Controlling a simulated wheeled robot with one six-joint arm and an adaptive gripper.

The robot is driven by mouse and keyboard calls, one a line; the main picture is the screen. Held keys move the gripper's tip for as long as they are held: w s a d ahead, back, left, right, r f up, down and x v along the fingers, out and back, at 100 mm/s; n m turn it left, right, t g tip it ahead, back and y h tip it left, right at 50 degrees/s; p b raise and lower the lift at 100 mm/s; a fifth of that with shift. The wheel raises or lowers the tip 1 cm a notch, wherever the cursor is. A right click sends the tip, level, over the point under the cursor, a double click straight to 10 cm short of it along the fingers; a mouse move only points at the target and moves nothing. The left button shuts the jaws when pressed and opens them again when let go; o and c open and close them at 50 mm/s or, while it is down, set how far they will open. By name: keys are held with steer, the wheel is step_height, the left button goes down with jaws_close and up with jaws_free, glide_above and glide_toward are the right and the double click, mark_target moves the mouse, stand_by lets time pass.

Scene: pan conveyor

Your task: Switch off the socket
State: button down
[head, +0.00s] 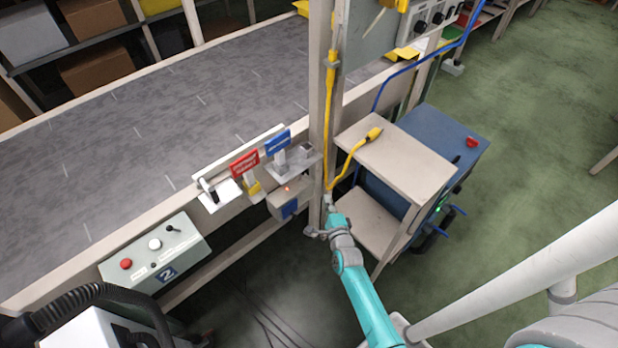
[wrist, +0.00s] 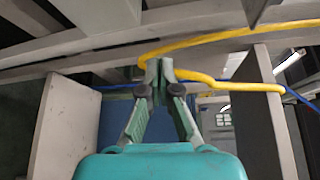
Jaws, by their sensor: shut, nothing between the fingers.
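The likely socket is a grey box with a blue flap (head: 289,208) and a small lit orange light, fixed to the conveyor's side rail left of the post. Its switch is too small to make out. My gripper (head: 328,198) is shut and empty beside the post's right side, to the right of the socket box. In the wrist view my gripper (wrist: 160,70) has its fingertips together, close to a yellow cable (wrist: 225,35); I cannot tell if they touch. I cannot make out the socket in the wrist view.
The post (head: 319,100) stands between my gripper and the socket box. The yellow cable's plug (head: 374,134) lies on a beige shelf (head: 400,160) at right, beside a blue cabinet (head: 440,135). A control box (head: 155,250) with a red button hangs at lower left.

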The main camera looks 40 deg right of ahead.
mark_target(310, 183)
steer(key=shift+w+d, duration=0.15)
steer(key=x, duration=0.6)
steer(key=a+x, duration=0.1)
steer(key=x, duration=0.3)
steer(key=shift+w+d+r, duration=0.1)
steer(key=shift+w+d, duration=0.05)
steer(key=shift+w, duration=0.2)
steer(key=shift+w+a+r, duration=0.25)
steer(key=shift+w+a, duration=0.75)
steer(key=shift+a, duration=0.1)
